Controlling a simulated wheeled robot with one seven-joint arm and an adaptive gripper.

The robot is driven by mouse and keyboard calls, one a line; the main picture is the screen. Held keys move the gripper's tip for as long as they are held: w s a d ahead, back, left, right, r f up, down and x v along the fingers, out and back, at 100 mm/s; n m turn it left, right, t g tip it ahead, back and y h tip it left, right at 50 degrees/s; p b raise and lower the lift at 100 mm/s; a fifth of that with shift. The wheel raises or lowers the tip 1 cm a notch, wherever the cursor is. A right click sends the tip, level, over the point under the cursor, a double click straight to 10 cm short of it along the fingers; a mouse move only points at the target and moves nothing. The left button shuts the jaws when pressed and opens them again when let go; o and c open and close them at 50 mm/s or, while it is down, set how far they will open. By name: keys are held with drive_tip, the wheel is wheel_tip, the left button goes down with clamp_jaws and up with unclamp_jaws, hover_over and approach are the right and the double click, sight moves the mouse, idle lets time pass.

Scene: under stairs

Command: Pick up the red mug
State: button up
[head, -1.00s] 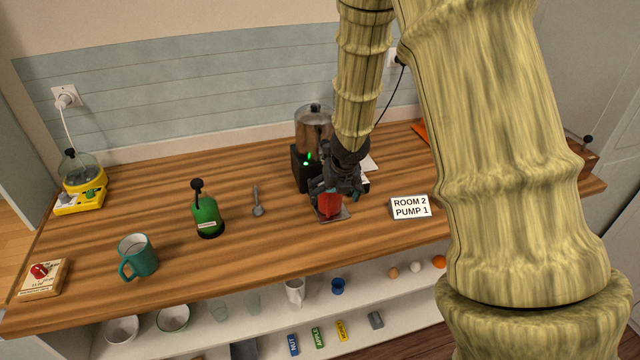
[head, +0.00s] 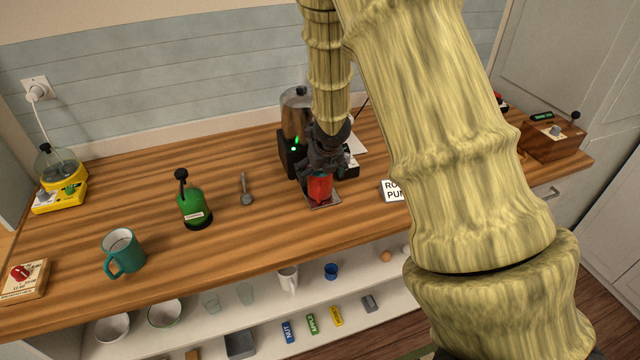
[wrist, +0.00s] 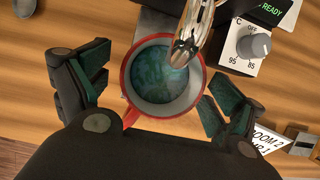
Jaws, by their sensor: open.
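The red mug (head: 319,188) stands upright on a small dark tray (head: 322,204) in front of a coffee machine. In the wrist view the mug (wrist: 126,84) is seen from above, with a bluish-green content inside and its handle toward the lower left. My gripper (head: 316,172) is at the mug from above. In the wrist view my gripper (wrist: 155,100) is open, one finger on each side of the mug, with a gap on the left; on the right I cannot tell whether it touches.
The coffee machine (head: 296,125) stands close behind the mug, and its metal spout (wrist: 195,30) hangs over the mug's rim. A white sign (head: 392,190) stands to the right. A green lever device (head: 194,207) and teal mug (head: 124,252) stand to the left, with clear wood between.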

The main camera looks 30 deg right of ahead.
drive_tip(key=x, duration=0.3)
drive_tip(key=shift+w+d+f, duration=0.1)
drive_tip(key=shift+w, duration=0.1)
drive_tip(key=shift+f, duration=0.3)
drive_tip(key=shift+f, duration=0.1)
drive_tip(key=c, duration=1.5)
drive_tip(key=shift+c, duration=0.2)
